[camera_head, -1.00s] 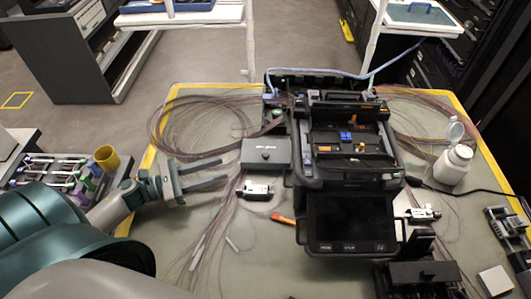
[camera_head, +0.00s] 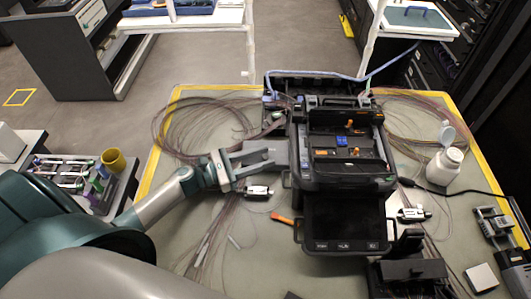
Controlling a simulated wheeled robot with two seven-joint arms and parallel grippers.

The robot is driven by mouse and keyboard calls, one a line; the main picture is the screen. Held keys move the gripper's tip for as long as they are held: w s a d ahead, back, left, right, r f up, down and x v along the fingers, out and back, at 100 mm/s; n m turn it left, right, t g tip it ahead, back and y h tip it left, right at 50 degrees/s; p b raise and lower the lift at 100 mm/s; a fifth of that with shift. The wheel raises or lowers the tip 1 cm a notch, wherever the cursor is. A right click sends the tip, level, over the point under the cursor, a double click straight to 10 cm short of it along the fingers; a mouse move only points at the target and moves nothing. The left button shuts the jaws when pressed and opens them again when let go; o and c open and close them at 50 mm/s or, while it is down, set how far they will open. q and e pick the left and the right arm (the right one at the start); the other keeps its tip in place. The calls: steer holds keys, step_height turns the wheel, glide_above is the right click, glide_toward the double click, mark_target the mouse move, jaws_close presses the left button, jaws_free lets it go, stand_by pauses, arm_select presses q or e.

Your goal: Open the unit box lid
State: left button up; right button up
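The unit box is a small dark grey box (camera_head: 281,151) on the mat, against the left side of the black fusion splicer (camera_head: 345,150). Its flat lid looks closed. My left gripper (camera_head: 268,158) reaches in from the left, with its two fingers spread apart over the box's left part. The fingers hide much of the lid and its small knob. I cannot tell whether they touch it. My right gripper is not in view.
A small metal clamp piece (camera_head: 257,191) lies just below the box, and an orange-handled tool (camera_head: 283,218) near it. Loose fibre coils (camera_head: 190,120) lie behind my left gripper. A white bottle (camera_head: 445,166) stands right of the splicer.

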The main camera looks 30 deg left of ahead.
arm_select(q)
steer(key=shift+w+d, duration=0.45)
steer(key=shift+w, duration=0.1)
jaws_close()
steer(key=shift+r, duration=0.1)
